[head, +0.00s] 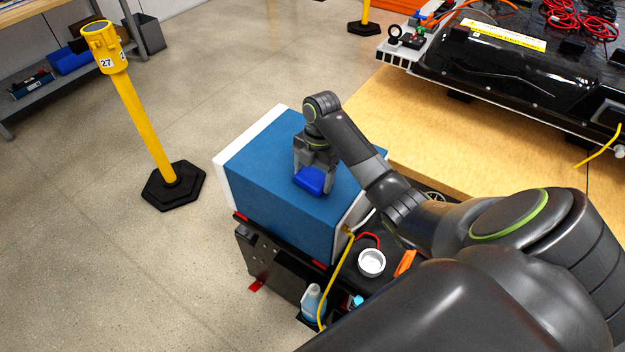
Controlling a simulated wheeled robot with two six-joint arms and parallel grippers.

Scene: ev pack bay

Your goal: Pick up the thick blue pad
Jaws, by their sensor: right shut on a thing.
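A bright blue thick pad (309,182) shows at the fingertips of my right gripper (313,178). The gripper points down and is shut on the pad. The pad is over the top face of a large blue box with white sides (265,165). I cannot tell whether the pad touches the box top or is slightly above it. The gripper's fingers hide part of the pad. My left gripper is not in view.
The box stands on a black cart (268,260) holding a white cup (371,262), a spray bottle (312,300) and a yellow cable. A wooden table (420,130) bears a black battery pack (530,85). A yellow post (145,125) stands left; floor between is clear.

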